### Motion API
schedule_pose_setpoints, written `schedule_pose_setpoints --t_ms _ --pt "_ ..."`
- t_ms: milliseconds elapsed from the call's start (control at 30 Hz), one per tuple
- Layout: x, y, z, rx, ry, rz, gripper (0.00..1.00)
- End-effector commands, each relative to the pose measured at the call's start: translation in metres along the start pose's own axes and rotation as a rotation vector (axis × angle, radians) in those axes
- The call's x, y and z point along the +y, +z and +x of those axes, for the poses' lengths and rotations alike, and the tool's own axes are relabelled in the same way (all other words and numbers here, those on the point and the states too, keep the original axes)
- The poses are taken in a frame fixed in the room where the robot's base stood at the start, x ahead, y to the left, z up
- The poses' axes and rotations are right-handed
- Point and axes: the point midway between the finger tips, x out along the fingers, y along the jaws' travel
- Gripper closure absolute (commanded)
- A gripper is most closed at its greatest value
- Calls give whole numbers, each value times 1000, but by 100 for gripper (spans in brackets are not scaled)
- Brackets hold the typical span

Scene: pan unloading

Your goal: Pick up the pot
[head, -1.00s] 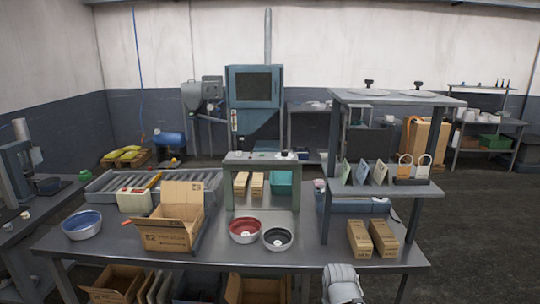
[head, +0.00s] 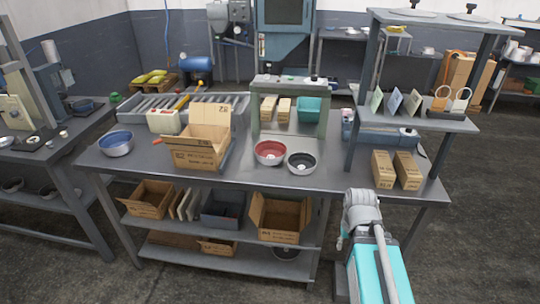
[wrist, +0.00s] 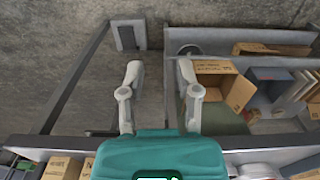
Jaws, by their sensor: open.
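No single thing is clearly marked as the pot. Round pot-like vessels stand on the table: a red-lined one (head: 269,153), a black-lined one (head: 301,163) to its right, and a blue-lined one (head: 116,143) at the far left. Another round vessel (head: 286,253) is partly hidden on the bottom shelf; a round rim (wrist: 190,49) shows on a shelf in the wrist view. My gripper (wrist: 159,78) is open and empty, its two fingers well apart, not touching any vessel. In the head view my arm is at the table's front right; the fingers are not clear.
The table (head: 240,180) carries an open carton (head: 199,155), two narrow boxes (head: 394,170) and a raised rack (head: 420,122) at right. Shelves below hold an open carton (head: 280,220) and a grey bin (head: 222,211). Bare floor lies in front and to the right.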

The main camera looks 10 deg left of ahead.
Motion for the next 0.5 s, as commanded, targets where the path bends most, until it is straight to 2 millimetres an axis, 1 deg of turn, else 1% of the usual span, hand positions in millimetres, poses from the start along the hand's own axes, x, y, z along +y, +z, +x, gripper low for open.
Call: schedule_pose_setpoints --t_ms 133,167,267,367,467,500 --pt "0 0 0 0 0 0 57" --pt "0 0 0 0 0 0 54" --pt "-1 -1 0 2 -4 5 54" --pt "-5 -7 1 11 -21 27 54" --pt "-11 -19 2 27 -57 79 54" --pt "-15 -25 3 37 -78 108 54"
